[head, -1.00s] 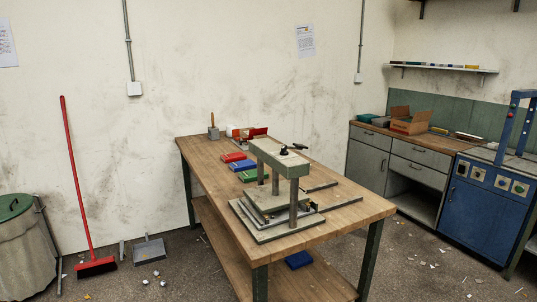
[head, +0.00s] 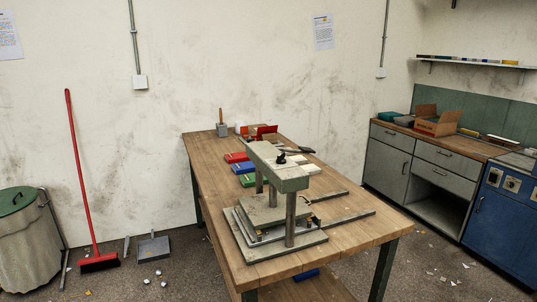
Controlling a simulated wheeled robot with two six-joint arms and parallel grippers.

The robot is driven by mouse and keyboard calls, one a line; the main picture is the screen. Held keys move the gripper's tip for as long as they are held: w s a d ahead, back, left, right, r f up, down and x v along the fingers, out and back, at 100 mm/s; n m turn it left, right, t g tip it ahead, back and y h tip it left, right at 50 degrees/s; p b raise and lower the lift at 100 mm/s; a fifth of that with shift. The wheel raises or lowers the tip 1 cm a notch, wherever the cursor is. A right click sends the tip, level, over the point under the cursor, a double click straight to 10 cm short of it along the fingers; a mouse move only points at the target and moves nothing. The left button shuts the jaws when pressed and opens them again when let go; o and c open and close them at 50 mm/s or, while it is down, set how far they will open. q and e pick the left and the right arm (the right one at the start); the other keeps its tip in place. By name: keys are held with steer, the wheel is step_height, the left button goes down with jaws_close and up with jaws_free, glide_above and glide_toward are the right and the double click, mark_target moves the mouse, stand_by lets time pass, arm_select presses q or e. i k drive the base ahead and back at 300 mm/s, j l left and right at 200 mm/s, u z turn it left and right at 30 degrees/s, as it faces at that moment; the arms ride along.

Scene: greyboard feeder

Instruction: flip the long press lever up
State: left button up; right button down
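The press (head: 278,178) stands on the wooden workbench, with a grey-green top beam on round posts above a flat base plate (head: 262,245). A dark lever (head: 297,150) with a black grip lies about level at the top of the press, pointing right. A small black knob (head: 282,158) sits on the beam close to it. Where the lever joins the press is too small to tell. Neither of my grippers is in view, and nothing touches the lever.
The workbench (head: 215,160) has red, blue and green boxes (head: 243,168) behind the press and flat metal bars to its right. A red broom (head: 80,180), dustpan and grey bin stand left. Cabinets (head: 425,170) line the right. Open floor with scraps lies between.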

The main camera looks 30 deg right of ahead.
mark_target(304, 150)
steer(key=i+l+u, duration=0.1)
steer(key=l, duration=0.6)
steer(key=i+l, duration=0.1)
steer(key=l, duration=0.55)
steer(key=u, duration=0.05)
